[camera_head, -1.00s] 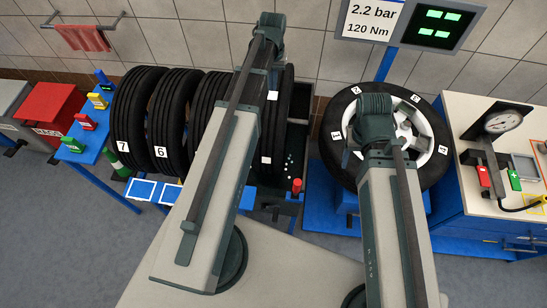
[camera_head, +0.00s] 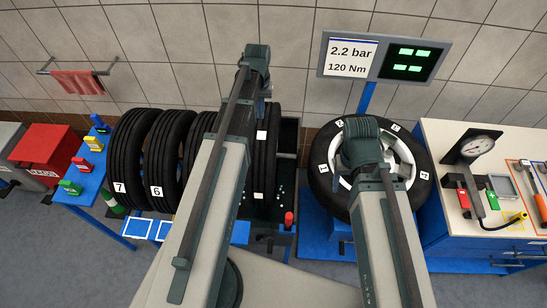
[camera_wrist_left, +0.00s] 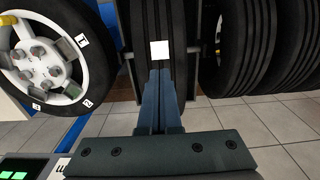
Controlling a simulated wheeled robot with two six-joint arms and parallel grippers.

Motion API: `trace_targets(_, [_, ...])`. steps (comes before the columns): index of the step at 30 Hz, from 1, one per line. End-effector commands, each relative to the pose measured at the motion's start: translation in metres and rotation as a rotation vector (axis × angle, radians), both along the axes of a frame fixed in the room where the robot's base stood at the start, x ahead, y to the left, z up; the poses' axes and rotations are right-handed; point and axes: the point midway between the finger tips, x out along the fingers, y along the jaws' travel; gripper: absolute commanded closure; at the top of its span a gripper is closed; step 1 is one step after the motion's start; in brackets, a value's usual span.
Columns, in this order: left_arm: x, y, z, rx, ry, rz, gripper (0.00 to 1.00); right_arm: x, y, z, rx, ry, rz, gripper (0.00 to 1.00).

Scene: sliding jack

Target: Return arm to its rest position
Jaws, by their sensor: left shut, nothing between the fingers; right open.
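My left arm reaches up from the bottom in the head view, its wrist (camera_head: 257,62) in front of the tyre rack. In the left wrist view my left gripper (camera_wrist_left: 160,72) is shut and empty, its blue-grey fingers pointing at a black tyre (camera_wrist_left: 176,35) with a white label. Whether they touch it is unclear. My right arm reaches up to the mounted wheel (camera_head: 410,150), a black tyre with a silver rim. My right gripper (camera_head: 345,163) is only partly visible beside the rim; its fingers are largely hidden by the arm.
Tyres (camera_head: 128,160) marked 7 and 6 stand at left, beside a blue shelf (camera_head: 88,165) and red box (camera_head: 42,150). A workbench (camera_head: 455,130) with a gauge (camera_head: 477,147) stands at right. A sign (camera_head: 350,58) reads 2.2 bar, 120 Nm.

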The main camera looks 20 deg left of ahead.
Motion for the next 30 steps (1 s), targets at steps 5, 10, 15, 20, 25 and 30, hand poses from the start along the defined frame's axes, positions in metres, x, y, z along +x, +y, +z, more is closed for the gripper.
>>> trace_targets(5, [0.000,0.000,0.000,0.000,0.000,-0.001,1.00,0.000,0.000,0.000,0.000,0.000,0.000,0.33])
trace_targets(10, [-0.014,-0.026,-0.027,0.006,0.006,-0.049,1.00,0.000,0.000,-0.027,-0.001,0.000,0.003,0.33])
trace_targets(15, [-0.055,-0.089,-0.087,0.028,0.020,-0.186,1.00,0.000,0.000,-0.087,-0.001,-0.001,0.010,0.33])
trace_targets(20, [-0.101,-0.143,-0.140,0.052,0.036,-0.328,1.00,0.001,0.000,-0.141,-0.001,-0.002,0.017,0.33])
trace_targets(25, [-0.146,-0.182,-0.185,0.075,0.046,-0.457,1.00,0.001,0.000,-0.186,-0.002,-0.003,0.023,0.33])
trace_targets(30, [-0.175,-0.202,-0.209,0.093,0.053,-0.539,1.00,0.001,-0.001,-0.211,-0.003,-0.002,0.028,0.33])
